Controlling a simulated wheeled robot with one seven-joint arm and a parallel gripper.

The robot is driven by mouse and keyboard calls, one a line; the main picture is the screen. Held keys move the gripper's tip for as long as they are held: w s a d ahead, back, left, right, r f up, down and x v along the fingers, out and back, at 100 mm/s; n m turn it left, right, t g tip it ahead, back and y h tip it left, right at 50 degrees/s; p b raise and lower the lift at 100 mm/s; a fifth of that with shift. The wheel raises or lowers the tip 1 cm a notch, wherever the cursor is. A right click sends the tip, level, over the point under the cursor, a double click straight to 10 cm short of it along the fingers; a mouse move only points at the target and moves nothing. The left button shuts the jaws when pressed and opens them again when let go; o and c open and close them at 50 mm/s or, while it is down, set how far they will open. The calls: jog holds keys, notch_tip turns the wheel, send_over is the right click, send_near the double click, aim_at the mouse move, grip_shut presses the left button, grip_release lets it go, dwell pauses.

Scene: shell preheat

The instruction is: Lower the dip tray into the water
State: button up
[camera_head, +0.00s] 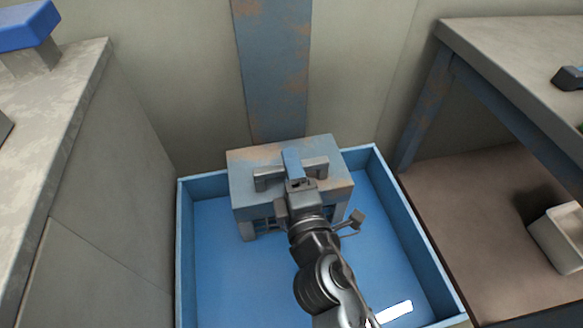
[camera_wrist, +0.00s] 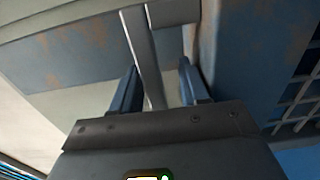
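The dip tray (camera_head: 245,185) is a rusty blue-grey box with a barred, cage-like side and a grey handle (camera_head: 316,165) on top. It is at the back of a blue basin (camera_head: 190,187), in front of a rusty post. A flat blue surface with a bright reflection, the water (camera_head: 225,270), fills the basin's inside. I cannot tell whether the tray's underside touches it. My gripper (camera_head: 292,165) is at the middle of the handle. In the wrist view its two blue fingers (camera_wrist: 158,82) stand apart, a grey handle bar between them and a gap beside the right finger.
A rusty blue post (camera_head: 272,70) rises against the wall behind the basin. A grey counter (camera_head: 60,90) is on the left. A table (camera_head: 500,50) stands on the right, with a pale bin (camera_head: 560,240) below it. The basin's front part is open around my arm.

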jog(key=v, duration=0.7)
jog(key=shift+s, duration=0.4)
jog(key=shift+d, duration=0.15)
dwell(0.5)
jog(key=s+d+f+m+g+h, duration=0.2)
jog(key=s+d+f+m, duration=0.1)
jog(key=s+d+m, duration=1)
jog(key=s+d+r+m+h, duration=0.2)
jog(key=s+d+r+m, duration=0.2)
jog(key=s, duration=0.4)
jog(key=s+d+r+m+h, duration=0.1)
jog(key=s+d+r+m, duration=0.3)
jog(key=s, duration=0.4)
notch_tip(320, 180, up, 18)
jog(key=p, duration=1.8)
jog(key=shift+s+r+g, duration=0.2)
jog(key=shift+s+g, duration=0.05)
jog(key=shift+g, duration=0.05)
